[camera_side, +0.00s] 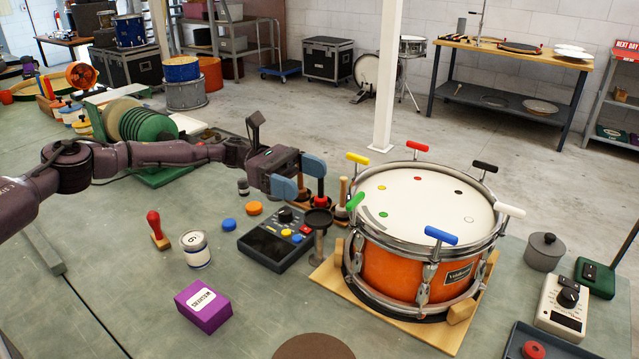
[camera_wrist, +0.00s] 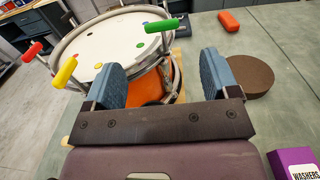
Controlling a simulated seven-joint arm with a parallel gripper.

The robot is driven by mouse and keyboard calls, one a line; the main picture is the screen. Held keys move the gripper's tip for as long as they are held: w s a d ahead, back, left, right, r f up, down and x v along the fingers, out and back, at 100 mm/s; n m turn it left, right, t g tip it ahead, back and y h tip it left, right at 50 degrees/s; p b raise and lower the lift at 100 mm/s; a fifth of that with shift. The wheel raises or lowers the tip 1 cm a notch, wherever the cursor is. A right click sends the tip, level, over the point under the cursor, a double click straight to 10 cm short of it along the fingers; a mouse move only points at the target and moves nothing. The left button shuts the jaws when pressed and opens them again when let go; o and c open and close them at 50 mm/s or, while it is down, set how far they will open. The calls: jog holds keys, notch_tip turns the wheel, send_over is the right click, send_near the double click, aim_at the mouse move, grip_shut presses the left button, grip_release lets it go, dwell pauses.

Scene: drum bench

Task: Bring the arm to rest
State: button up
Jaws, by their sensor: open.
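My gripper (camera_side: 302,178) is in the air left of the orange snare drum (camera_side: 415,262) in the side view, above the bench (camera_side: 130,260). Its two blue fingers stand wide apart with nothing between them. In the wrist view my gripper (camera_wrist: 170,78) faces the drum (camera_wrist: 120,45), whose white head and green, yellow and red T-handles show beyond the fingers. The drum sits upright on a wooden base, with coloured handles around its rim.
Below my gripper are a dark control box (camera_side: 275,240) and a small dark pedestal (camera_side: 318,222). A purple washers box (camera_side: 204,306), a white tin (camera_side: 196,249) and a red-handled stamp (camera_side: 156,229) stand nearer. A grey lidded pot (camera_side: 544,252) is right of the drum.

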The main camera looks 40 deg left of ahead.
jog(key=shift+a, duration=0.1)
dwell(0.3)
jog(key=s+d+f+m+g+y, duration=0.1)
jog(key=s+d+m+g+y, duration=0.15)
jog(key=s+m+y, duration=0.35)
jog(key=s+d+f+m+g+y, duration=0.1)
jog(key=s+d+m+g+y, duration=0.2)
jog(key=s+m, duration=0.55)
jog(key=s+a+r+m+t+y, duration=0.2)
jog(key=s+a+r+t+y, duration=0.2)
jog(key=s+r, duration=0.4)
jog(key=s+a+r+m+t+y, duration=0.2)
jog(key=s+a+r+t+y, duration=0.3)
jog(key=s+a+r, duration=0.4)
jog(key=shift+s+a+r+t, duration=0.25)
jog(key=shift+s+t, duration=0.5)
jog(key=shift+s, duration=1.4)
